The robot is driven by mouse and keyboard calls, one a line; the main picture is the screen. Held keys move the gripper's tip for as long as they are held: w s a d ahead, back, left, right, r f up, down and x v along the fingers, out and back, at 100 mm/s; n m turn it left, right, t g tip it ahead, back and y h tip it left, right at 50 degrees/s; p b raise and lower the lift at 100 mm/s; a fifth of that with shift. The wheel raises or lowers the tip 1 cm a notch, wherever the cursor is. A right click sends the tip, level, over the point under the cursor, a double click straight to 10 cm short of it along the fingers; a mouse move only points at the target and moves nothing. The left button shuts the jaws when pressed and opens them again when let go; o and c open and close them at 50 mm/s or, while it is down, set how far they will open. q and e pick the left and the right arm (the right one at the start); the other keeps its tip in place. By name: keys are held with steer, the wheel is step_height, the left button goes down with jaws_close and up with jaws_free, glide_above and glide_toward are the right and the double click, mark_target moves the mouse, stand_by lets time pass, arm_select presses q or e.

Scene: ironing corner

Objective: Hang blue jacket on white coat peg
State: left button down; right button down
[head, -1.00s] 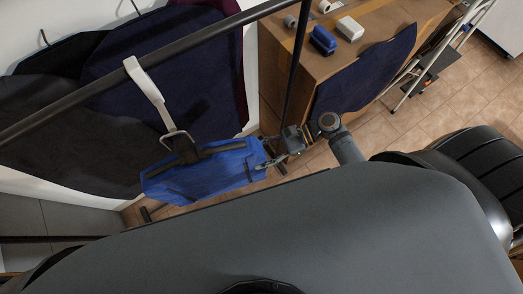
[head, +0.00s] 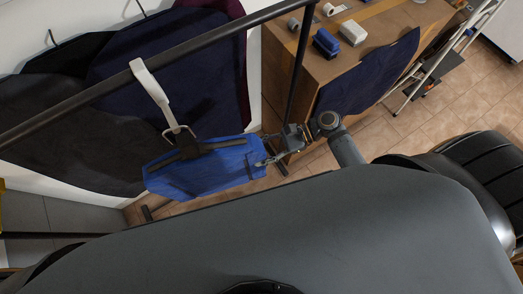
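The blue jacket (head: 205,172) hangs in the head view below the dark rail, tilted, with a dark hanger bar across its top. A metal hook at its top meets the lower end of the white coat peg (head: 151,84), which is hooked over the rail. My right gripper (head: 264,153) is at the jacket's right end, with its fingers spread apart and the blue edge close to or between them. Contact there is too small to tell. My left gripper is not in view.
The dark rail (head: 215,42) crosses above the jacket. Dark garments (head: 165,75) hang on the wall behind. A wooden cabinet (head: 285,75) with a blue box (head: 326,43) and white box (head: 352,33) stands beyond my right gripper. Tiled floor (head: 440,110) shows at right.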

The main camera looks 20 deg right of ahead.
steer(key=shift+w, duration=0.1)
stand_by(0.3)
steer(key=shift+w+a+b, duration=0.15)
steer(key=shift+w+a, duration=0.1)
steer(key=shift+w, duration=0.65)
steer(key=shift+w+a+b, duration=0.1)
steer(key=shift+w+a, duration=0.2)
steer(key=shift+w, duration=0.65)
steer(key=shift+w+a+b, duration=0.15)
steer(key=shift+w+a, duration=0.1)
steer(key=shift+w, duration=0.65)
steer(key=shift+f, duration=0.15)
steer(key=shift+f+b, duration=0.3)
steer(key=shift+f, duration=0.35)
steer(key=c, duration=0.7)
jaws_free()
steer(key=shift+o, duration=0.4)
steer(key=shift+d+f, duration=0.1)
